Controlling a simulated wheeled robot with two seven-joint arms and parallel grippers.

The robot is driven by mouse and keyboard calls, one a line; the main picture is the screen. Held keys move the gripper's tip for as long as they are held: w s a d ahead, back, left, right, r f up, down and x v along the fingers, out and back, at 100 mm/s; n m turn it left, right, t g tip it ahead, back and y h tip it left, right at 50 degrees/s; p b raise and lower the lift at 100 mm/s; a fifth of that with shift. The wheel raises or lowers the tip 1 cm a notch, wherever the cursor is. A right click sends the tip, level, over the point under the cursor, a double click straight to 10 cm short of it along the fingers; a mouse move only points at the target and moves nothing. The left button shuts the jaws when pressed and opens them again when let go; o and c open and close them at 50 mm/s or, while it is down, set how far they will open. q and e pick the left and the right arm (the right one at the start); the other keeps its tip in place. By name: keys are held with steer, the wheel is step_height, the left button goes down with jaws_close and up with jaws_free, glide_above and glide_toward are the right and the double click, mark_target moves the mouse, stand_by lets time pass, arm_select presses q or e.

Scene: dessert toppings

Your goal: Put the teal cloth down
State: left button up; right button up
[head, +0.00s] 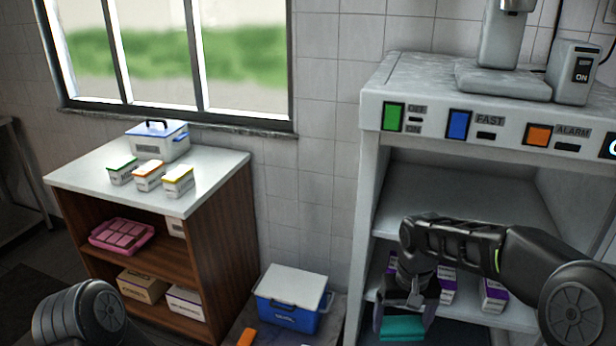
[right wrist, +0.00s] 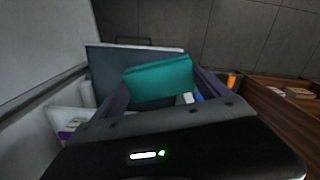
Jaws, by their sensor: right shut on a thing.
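The teal cloth (head: 403,328) is at the bottom of the head view, right of centre. My right gripper (head: 405,308) points down and is shut on it. The right wrist view also shows the cloth (right wrist: 158,78) as a folded teal piece between the two fingers. It seems to hang in front of the shelf unit; whether its lower edge touches anything is hidden. My left arm shows at the lower left of the head view, but its gripper is out of the picture.
A shelf unit (head: 375,132) with purple-white boxes (head: 493,295) stands behind my right arm. A blue-white cooler (head: 290,298) is on the left of the gripper, with an orange item (head: 247,337) near it. A wooden cabinet (head: 228,240) stands farther left. A dark flat panel (right wrist: 108,68) lies beyond the cloth.

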steer(key=shift+a+r, duration=0.6)
steer(key=shift+a, duration=0.05)
steer(key=shift+f, duration=0.1)
steer(key=s+f, duration=0.4)
steer(key=f, duration=1.1)
steer(key=shift+w, duration=0.1)
